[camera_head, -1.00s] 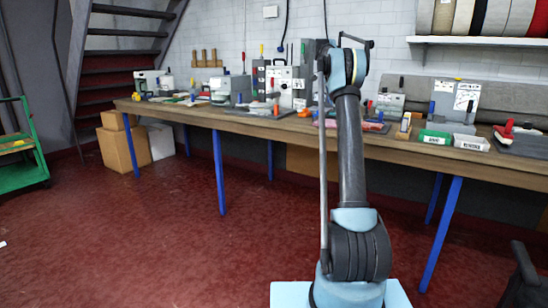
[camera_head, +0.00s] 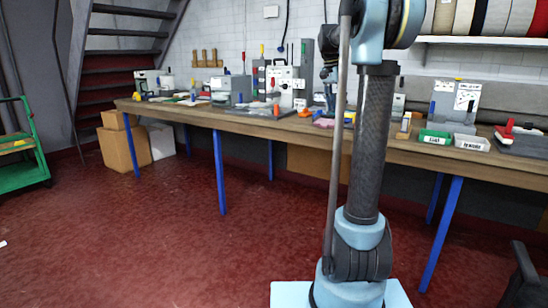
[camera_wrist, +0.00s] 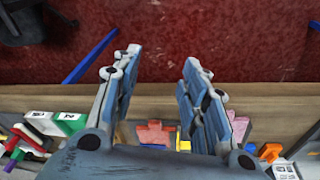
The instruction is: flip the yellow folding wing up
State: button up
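A small yellow part (camera_wrist: 184,145) shows low between my gripper's fingers in the wrist view, beside a pink-red piece (camera_wrist: 155,132) on the bench. I cannot tell if it is the folding wing. In the head view a small yellow spot (camera_head: 349,115) shows on the bench beside my arm. My gripper (camera_wrist: 160,58) is open, with its two blue-grey fingers apart and nothing between their tips. In the head view my gripper is a dark shape (camera_head: 329,92) over the bench, partly hidden behind my arm.
The wooden bench (camera_head: 240,118) carries several tools and fixtures. A green bin (camera_head: 435,137) and a white bin (camera_head: 472,143) stand at its front right. A red-handled tool (camera_head: 507,131) is farther right. A board with white sheets (camera_head: 456,100) stands behind. The red floor in front is clear.

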jog(key=s+a+f+n, duration=0.2)
jog(key=s+f+n, duration=0.1)
jog(key=s+f, duration=0.7)
jog(key=s+a+f+n+t+y, duration=0.1)
jog(key=s+f+n, duration=0.3)
jog(key=s+f, duration=0.6)
jog(key=s+a+f+n+y, duration=0.1)
jog(key=s+a+f+n, duration=0.2)
jog(key=s+f, duration=0.7)
jog(key=s, duration=0.9)
jog(key=shift+s+a+f+t, duration=0.2)
jog(key=shift+s+a+t, duration=0.05)
jog(key=shift+s+t, duration=0.05)
jog(key=shift+w+f, duration=0.2)
jog(key=shift+w, duration=0.25)
